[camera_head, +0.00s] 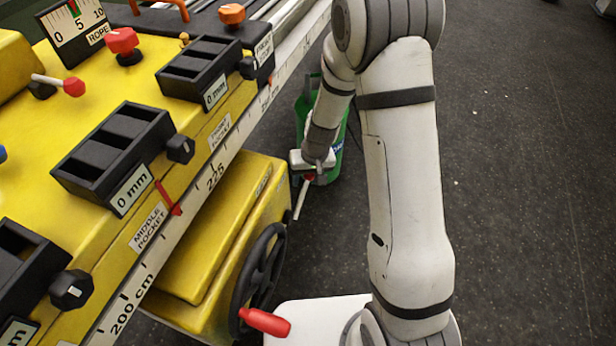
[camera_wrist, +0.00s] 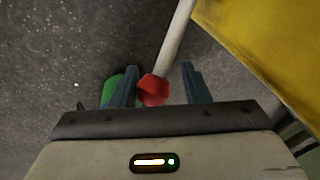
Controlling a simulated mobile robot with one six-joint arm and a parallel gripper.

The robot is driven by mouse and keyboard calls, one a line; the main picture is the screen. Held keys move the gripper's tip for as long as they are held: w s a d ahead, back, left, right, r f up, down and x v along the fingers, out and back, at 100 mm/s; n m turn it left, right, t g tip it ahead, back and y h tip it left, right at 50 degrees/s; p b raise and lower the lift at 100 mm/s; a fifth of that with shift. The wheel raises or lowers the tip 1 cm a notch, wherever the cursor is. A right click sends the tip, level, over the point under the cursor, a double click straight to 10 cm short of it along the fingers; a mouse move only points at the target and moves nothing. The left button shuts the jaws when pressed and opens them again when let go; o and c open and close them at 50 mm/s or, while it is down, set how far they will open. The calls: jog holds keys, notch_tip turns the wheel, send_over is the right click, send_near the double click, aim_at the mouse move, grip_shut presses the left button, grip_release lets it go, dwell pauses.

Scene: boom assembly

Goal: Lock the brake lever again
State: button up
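A lever with a white rod (camera_head: 301,200) and a red knob hangs at the side of the yellow machine, near the black handwheel. I take it to be the brake lever; no label on it is readable. In the wrist view its red knob (camera_wrist: 154,90) sits between the two fingers of my gripper (camera_wrist: 158,88), with its white rod running up and to the right. My gripper is open around the knob, closer to the left finger, with a gap on the right. In the head view my gripper (camera_head: 312,176) partly covers the knob.
The black handwheel (camera_head: 243,278) with a red handle (camera_head: 265,321) stands below the machine's edge. A green container (camera_head: 339,165) stands on the floor behind my gripper. Another red-knobbed lever (camera_head: 58,84) is on the yellow top.

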jog(key=shift+o, duration=0.7)
jog(key=shift+r, duration=0.1)
jog(key=r, duration=0.2)
jog(key=r+p, duration=0.1)
jog(key=r, duration=0.1)
jog(key=d+r+p, duration=0.1)
jog(key=r, duration=0.1)
jog(key=shift+s+r, duration=0.1)
jog(key=shift+s, duration=0.15)
jog(key=shift+s+d+r, duration=0.1)
jog(key=shift+d+r, duration=0.05)
jog(key=shift+r, duration=0.5)
